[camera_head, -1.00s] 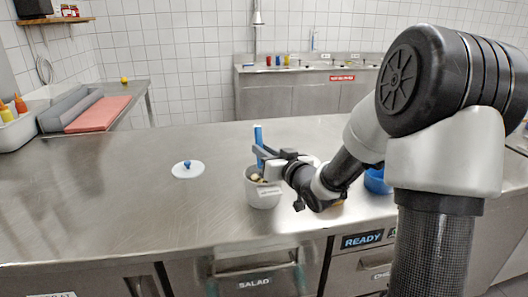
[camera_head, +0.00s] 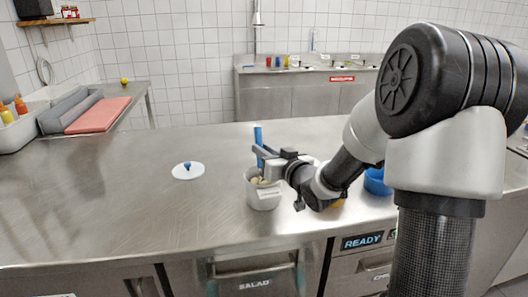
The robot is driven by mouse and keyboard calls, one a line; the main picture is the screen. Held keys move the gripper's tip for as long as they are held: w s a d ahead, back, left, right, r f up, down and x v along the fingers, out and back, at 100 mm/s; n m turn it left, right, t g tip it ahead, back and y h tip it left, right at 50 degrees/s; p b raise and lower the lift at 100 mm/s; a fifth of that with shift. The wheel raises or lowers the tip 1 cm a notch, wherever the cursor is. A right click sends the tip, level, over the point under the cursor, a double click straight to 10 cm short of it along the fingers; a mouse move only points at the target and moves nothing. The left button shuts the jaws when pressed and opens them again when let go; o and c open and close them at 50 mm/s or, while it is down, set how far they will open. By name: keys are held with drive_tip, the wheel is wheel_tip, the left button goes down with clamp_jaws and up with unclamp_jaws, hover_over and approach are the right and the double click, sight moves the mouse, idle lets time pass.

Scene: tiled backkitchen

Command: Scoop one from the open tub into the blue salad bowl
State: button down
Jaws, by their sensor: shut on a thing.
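The open white tub (camera_head: 263,199) stands on the steel counter with pale pieces inside and a label on its front. A tool with a blue handle (camera_head: 259,137) stands nearly upright over the tub, its lower end hidden inside the tub or behind its rim. My gripper (camera_head: 262,154) is shut on the blue handle just above the tub. The blue salad bowl (camera_head: 376,184) is on the counter to the right, partly hidden behind my arm.
A small orange thing (camera_head: 338,204) shows under my wrist, mostly hidden. The counter's left part (camera_head: 100,215) is clear. A red board (camera_head: 98,114) lies on the far left counter.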

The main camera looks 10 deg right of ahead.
wheel_tip(320, 180, up, 12)
drive_tip(key=p, duration=0.8)
drive_tip(key=shift+f, duration=0.15)
